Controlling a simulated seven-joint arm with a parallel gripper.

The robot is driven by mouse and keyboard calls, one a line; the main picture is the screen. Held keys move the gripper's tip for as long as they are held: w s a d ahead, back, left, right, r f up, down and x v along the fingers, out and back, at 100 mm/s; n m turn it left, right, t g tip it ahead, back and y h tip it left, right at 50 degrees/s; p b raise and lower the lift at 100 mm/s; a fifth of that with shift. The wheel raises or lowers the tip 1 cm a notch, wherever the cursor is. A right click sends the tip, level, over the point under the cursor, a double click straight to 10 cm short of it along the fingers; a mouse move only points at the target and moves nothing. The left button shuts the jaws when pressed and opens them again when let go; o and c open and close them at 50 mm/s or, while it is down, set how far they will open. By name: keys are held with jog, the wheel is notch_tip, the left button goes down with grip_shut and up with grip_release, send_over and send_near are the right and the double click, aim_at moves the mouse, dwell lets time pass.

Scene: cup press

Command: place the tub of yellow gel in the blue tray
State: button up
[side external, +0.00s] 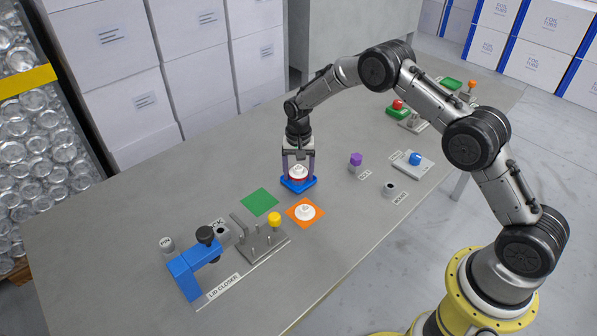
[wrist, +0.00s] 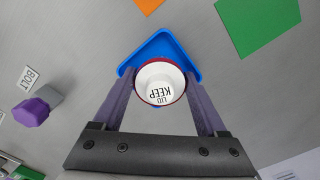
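A round tub with a white lid marked "KEEP LID" (wrist: 160,84) and a red edge stands between the two fingers of my gripper (wrist: 160,88). It also shows in the side external view (side external: 298,172). The lid hides what is inside, and I see no yellow gel. The fingers appear to touch the tub on both sides. The blue tray (wrist: 157,47) lies directly beneath the tub, and its rim shows in the side external view (side external: 298,187). I cannot tell whether the tub rests on the tray floor or hangs just above it.
A green mat (side external: 260,202) and an orange mat (side external: 305,221) with a white lid (side external: 305,211) lie nearby. The blue lid closer (side external: 188,273) and a yellow knob (side external: 275,219) stand at the front left. A purple bolt (side external: 355,160) stands to the right.

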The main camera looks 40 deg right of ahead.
jog(key=shift+r, duration=0.1)
notch_tip(320, 180, up, 12)
dwell(0.7)
jog(key=s+r+n+t, duration=0.3)
jog(key=s+r+n, duration=0.1)
jog(key=s+r, duration=1.3)
jog(key=s+r+n+t, duration=0.1)
jog(key=s+n, duration=0.1)
jog(key=s, duration=0.8)
jog(key=s+a+r+n+t, duration=0.1)
jog(key=s+n, duration=0.2)
jog(key=s, duration=0.8)
jog(key=shift+s+a+t, duration=0.25)
jog(key=shift+s+t, duration=0.05)
jog(key=shift+r, duration=0.1)
